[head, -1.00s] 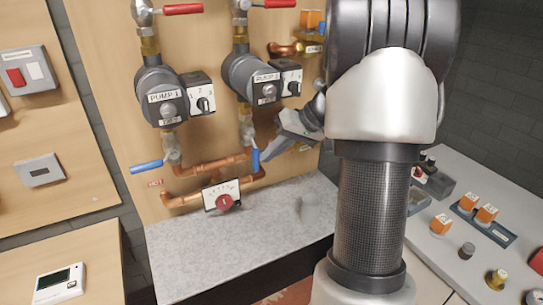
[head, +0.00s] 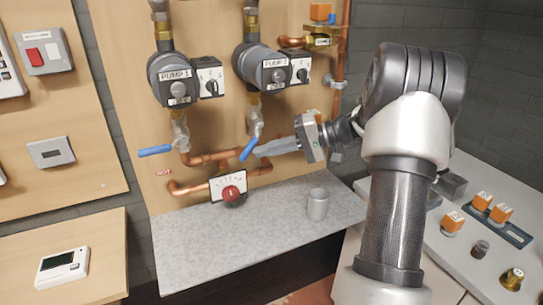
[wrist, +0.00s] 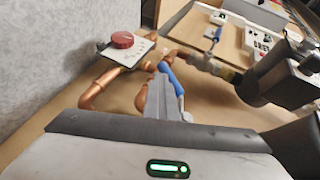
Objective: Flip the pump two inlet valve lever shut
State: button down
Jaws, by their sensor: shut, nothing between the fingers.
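The pump two valve lever (head: 249,149) is blue and sits on the silver valve below pump two (head: 262,66). It slants down to the left, neither level nor straight down. My gripper (head: 258,151) is shut and empty, its fingertips at the right side of this lever. They look in contact, but I cannot be sure. In the wrist view, the blue lever (wrist: 171,76) lies just beyond the closed fingers (wrist: 160,98). The fingers hide part of it.
The pump one blue lever (head: 155,151) lies nearly level to the left. A grey cup (head: 317,204) stands on the grey counter (head: 250,243), which is otherwise clear.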

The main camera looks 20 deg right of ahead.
aim_at(252, 142)
jog(key=shift+a+r+m+t+y+b, duration=0.25)
jog(key=shift+a+r+m+y, duration=0.1)
jog(key=shift+a+y, duration=0.35)
jog(key=shift+a+r+m+t+y+b, duration=0.3)
jog(key=shift+a+r+m+y, duration=0.1)
jog(key=shift+a+y, duration=0.35)
jog(key=shift+a+r+m+t+y+b, duration=0.3)
jog(key=shift+a+y, duration=0.25)
jog(key=shift+y, duration=0.3)
jog(key=shift+a+r, duration=0.25)
